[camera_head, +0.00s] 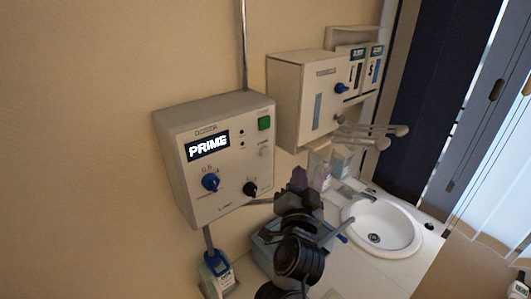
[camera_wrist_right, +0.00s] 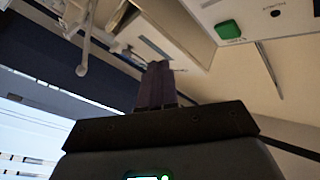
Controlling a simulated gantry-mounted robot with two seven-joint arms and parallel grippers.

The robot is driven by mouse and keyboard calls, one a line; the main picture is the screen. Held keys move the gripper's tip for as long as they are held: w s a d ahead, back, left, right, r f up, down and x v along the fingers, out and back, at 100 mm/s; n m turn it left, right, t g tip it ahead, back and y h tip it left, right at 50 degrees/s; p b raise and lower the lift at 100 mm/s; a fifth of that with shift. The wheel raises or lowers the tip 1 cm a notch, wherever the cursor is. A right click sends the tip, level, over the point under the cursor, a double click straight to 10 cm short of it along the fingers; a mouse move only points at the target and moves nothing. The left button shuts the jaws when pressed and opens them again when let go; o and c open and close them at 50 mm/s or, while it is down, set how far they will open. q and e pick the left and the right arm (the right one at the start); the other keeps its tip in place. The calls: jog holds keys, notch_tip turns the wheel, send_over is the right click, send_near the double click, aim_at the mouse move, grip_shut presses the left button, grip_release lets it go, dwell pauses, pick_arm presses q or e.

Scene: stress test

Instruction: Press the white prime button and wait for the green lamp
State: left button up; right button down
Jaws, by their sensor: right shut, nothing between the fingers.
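A beige control box (camera_head: 183,143) hangs on the wall, its display (camera_head: 208,146) reading "PRIME". At the upper right of its face is a green square (camera_head: 264,123), which also shows in the wrist view (camera_wrist_right: 229,29). I cannot tell whether it is lit. Below it is a small pale button (camera_head: 264,152), nearly the colour of the face. Two small dark dots (camera_head: 241,137) lie left of these. My right gripper (camera_head: 298,177) is below and right of the box, apart from it. Its purple fingers (camera_wrist_right: 154,84) are together and empty. My left gripper is not in view.
The box also has a blue knob (camera_head: 210,183) and a black knob (camera_head: 250,189). A second wall dispenser (camera_head: 301,98) is to the right. Bottles (camera_head: 319,174) and a white sink (camera_head: 384,226) are on the counter beyond my arm. A blue-capped bottle (camera_head: 217,272) stands below the box.

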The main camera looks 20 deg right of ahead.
aim_at(265, 151)
jog(key=shift+w, duration=0.15)
jog(key=w+a+b, duration=0.2)
jog(key=w+a, duration=0.1)
jog(key=w, duration=0.5)
dwell(0.3)
dwell(0.6)
dwell(0.7)
dwell(0.7)
jog(key=shift+w, duration=0.25)
